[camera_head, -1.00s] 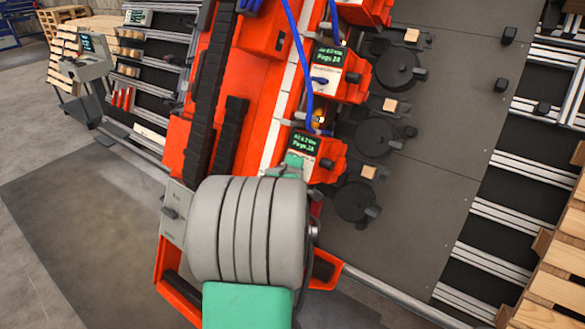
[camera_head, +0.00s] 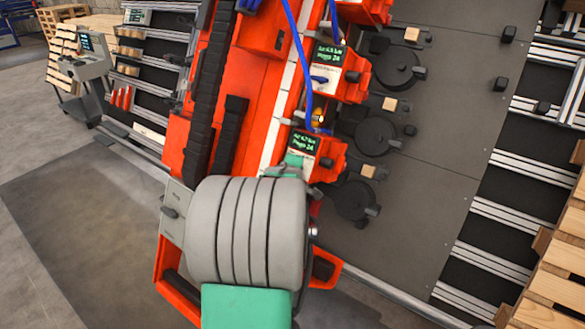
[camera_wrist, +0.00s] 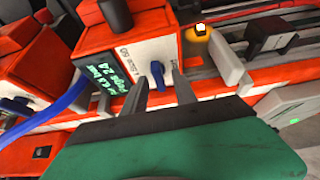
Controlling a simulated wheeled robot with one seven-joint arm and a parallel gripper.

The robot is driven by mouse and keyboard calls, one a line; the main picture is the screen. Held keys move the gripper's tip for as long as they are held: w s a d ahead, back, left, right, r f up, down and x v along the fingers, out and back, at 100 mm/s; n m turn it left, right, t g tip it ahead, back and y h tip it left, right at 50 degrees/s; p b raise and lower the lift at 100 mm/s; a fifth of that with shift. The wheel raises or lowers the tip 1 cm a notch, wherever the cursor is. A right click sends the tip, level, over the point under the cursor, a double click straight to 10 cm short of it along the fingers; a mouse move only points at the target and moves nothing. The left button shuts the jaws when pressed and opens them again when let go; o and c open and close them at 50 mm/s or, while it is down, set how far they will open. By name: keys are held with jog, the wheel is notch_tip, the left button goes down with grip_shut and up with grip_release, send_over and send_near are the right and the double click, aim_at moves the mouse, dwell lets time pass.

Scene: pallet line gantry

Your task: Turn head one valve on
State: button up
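The orange head units carry small green-text displays, one on the upper unit (camera_head: 331,53) and one on the lower unit (camera_head: 304,146). The upper unit has a small blue valve handle (camera_head: 320,79). In the wrist view, a blue valve handle (camera_wrist: 157,74) stands out from the white face of an orange head, beside a display (camera_wrist: 112,75). My gripper (camera_wrist: 164,84) is open, with its two grey fingers apart. The handle shows between the fingertips, which look just short of it or around it; I cannot tell contact. In the head view, my grey wrist hides most of the gripper and the lower unit's valve.
A blue hose (camera_head: 304,70) runs down past the heads, and one shows at left in the wrist view (camera_wrist: 45,122). A lit amber lamp (camera_wrist: 201,32) and a grey block (camera_wrist: 226,54) sit right of the valve. Black discs (camera_head: 375,136) stand on the grey panel (camera_head: 440,130) at right.

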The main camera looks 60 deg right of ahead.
jog(key=v, duration=0.7)
jog(key=shift+a+b, duration=0.25)
jog(key=shift+b, duration=0.2)
jog(key=shift+s+r, duration=0.1)
jog(key=shift+s, duration=0.05)
